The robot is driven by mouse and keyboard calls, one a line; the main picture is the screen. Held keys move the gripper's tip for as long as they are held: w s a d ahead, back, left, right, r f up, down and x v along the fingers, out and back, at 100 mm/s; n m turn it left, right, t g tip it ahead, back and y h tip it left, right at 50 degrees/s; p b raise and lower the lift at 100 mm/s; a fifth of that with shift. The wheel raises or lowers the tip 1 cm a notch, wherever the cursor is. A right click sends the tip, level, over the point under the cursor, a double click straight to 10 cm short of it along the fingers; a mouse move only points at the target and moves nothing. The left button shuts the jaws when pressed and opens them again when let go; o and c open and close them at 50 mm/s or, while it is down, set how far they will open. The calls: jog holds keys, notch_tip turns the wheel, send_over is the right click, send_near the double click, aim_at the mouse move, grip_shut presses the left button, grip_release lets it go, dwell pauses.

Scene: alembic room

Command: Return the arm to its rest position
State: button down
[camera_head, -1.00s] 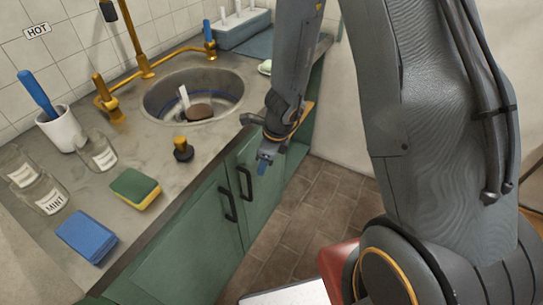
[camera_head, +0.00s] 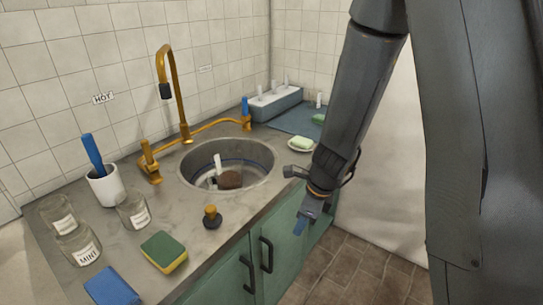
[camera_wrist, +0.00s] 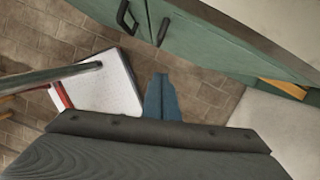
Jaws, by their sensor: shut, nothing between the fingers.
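My gripper (camera_head: 302,224) hangs at the end of my dark grey arm, to the right of the counter and in front of the green cabinet. Its blue fingers are closed together and hold nothing. In the wrist view the blue fingertips (camera_wrist: 161,98) point out over the brown tiled floor, apart from the green cabinet door. My arm runs up along the right side of the head view and hides part of the wall behind it.
The counter (camera_head: 200,243) carries a round sink (camera_head: 183,165) with a brown brush in it, a gold faucet (camera_head: 164,75), a sponge (camera_head: 164,251), glass jars (camera_head: 80,245) and a white cup (camera_head: 105,187). A white board-like surface (camera_wrist: 115,85) lies below my gripper. Floor (camera_head: 350,270) is free at lower right.

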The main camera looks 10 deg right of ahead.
jog(key=s+d+r+n+h, duration=0.1)
jog(key=s+r+n, duration=0.4)
jog(key=n, duration=0.7)
jog(key=s+d+r+n+h, duration=0.1)
jog(key=s+d+r+n, duration=0.3)
jog(key=n, duration=0.7)
notch_tip(320, 180, up, 2)
jog(key=shift+s+r+n+g, duration=0.15)
jog(key=shift+s+n+g, duration=0.2)
jog(key=shift+s, duration=0.55)
